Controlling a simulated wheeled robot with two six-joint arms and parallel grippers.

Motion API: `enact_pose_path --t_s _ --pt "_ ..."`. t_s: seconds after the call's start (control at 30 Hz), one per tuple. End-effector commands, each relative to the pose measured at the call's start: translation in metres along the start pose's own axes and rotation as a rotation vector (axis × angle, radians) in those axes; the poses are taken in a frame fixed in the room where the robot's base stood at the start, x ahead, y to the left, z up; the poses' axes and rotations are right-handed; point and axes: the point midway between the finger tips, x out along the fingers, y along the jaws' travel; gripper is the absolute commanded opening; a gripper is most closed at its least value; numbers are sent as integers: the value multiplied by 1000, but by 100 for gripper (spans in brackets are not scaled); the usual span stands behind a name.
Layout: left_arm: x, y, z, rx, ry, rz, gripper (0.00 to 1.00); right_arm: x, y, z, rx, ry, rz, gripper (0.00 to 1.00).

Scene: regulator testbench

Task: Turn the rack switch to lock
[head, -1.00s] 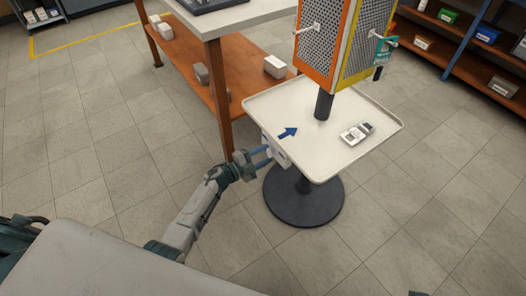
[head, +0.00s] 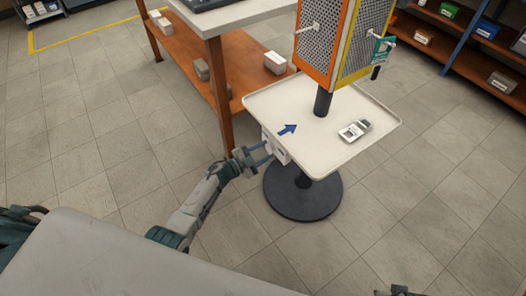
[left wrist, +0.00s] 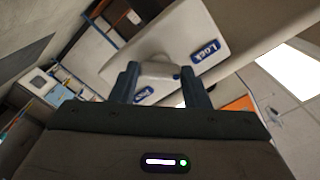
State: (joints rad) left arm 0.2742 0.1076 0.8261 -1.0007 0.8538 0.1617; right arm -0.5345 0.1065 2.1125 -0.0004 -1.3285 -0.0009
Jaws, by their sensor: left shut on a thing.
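The rack switch box (head: 277,149) is a white housing on the left edge of the white tray stand. Its pale plate (left wrist: 180,38) fills the upper middle of the left wrist view, tilted. A blue "Lock" label (left wrist: 205,51) is on it at the right. A second blue label (left wrist: 143,95) is partly hidden behind my fingers. My left gripper (head: 258,155) reaches the box from the left. In the left wrist view, its two blue fingers are shut on the light grey switch knob (left wrist: 158,68). Which label the knob points to is unclear.
The tray top (head: 305,155) carries a blue arrow (head: 287,129) and a small grey-white device (head: 353,131). A perforated orange-and-yellow panel (head: 345,40) rises on a post behind. An orange-legged bench (head: 214,85) stands at the left. The floor in front is clear.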

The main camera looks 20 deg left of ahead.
Motion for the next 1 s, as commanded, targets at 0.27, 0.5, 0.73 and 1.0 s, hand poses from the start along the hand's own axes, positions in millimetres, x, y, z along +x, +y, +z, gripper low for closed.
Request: enact_pose_path --t_s 0.27,0.5,0.73,1.0 --pt "-1 1 1 -2 -2 0 64 0 0 0 0 0 0 36" --pt "0 0 0 0 -1 0 64 0 0 0 0 0 0 36" --pt "-23 0 1 1 -2 1 64 0 0 -1 1 5 -1 36" --pt "-78 1 1 0 -3 2 64 18 0 6 2 -14 -1 36"
